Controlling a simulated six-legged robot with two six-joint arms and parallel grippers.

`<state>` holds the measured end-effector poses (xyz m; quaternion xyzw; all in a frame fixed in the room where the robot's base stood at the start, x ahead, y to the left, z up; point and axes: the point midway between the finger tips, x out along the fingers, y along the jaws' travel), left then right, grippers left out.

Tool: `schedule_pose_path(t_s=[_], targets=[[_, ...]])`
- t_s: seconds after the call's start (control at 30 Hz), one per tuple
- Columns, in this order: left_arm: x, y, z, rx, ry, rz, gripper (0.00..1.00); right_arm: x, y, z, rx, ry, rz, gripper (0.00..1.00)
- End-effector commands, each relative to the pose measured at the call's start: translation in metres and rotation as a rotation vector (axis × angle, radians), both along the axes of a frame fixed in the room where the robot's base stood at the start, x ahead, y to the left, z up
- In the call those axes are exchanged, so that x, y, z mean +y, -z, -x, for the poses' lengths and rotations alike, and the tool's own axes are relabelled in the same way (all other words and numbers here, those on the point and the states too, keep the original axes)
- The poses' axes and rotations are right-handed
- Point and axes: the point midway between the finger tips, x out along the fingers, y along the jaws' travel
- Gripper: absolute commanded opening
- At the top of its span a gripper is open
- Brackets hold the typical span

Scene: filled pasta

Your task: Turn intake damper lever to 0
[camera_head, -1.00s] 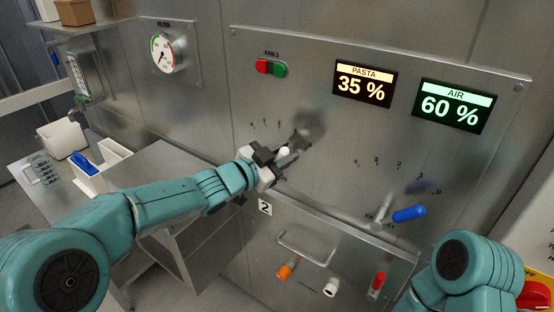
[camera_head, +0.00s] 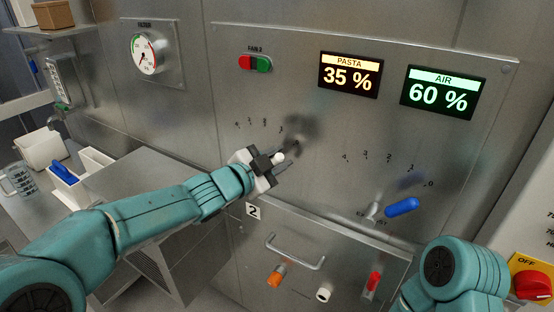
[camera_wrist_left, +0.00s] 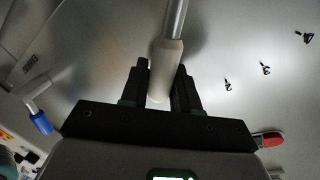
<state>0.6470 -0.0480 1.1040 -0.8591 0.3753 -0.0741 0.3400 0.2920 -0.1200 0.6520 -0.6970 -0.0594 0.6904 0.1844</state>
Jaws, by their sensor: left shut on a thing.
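My left gripper (camera_head: 277,160) is shut on a pale lever handle at the middle of the steel panel. In the left wrist view the cream grip of this lever (camera_wrist_left: 165,65) sits between the two black fingers (camera_wrist_left: 163,92), with its metal rod running up and away. Small scale marks (camera_head: 250,121) curve above and to its left; the arm hides part of this lever. A second lever with a blue handle (camera_head: 402,206) points right, beside a scale from 4 to 0, near the 0 end. My right gripper is out of view.
Displays read PASTA 35 % (camera_head: 350,75) and AIR 60 % (camera_head: 441,94). A red and green button pair (camera_head: 255,63) and a round gauge (camera_head: 145,54) are higher up. Below are a drawer handle (camera_head: 295,255) and orange, white and red fittings. A red switch (camera_head: 531,285) is far right.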

Motion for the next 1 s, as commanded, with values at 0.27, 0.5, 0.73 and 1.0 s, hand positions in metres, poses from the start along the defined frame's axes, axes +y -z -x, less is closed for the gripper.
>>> schedule_pose_path(t_s=[0.27,0.5,0.73,1.0], targets=[[-0.001,0.001,0.001,-0.001,0.003,-0.004,0.48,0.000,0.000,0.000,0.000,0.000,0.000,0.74],[0.008,-0.001,0.008,-0.002,0.000,-0.002,0.48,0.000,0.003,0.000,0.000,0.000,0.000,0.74],[0.046,-0.008,0.046,-0.003,-0.002,-0.003,0.48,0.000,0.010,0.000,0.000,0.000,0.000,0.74],[0.092,-0.019,0.094,-0.004,0.000,-0.003,0.48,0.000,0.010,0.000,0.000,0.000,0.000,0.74]])
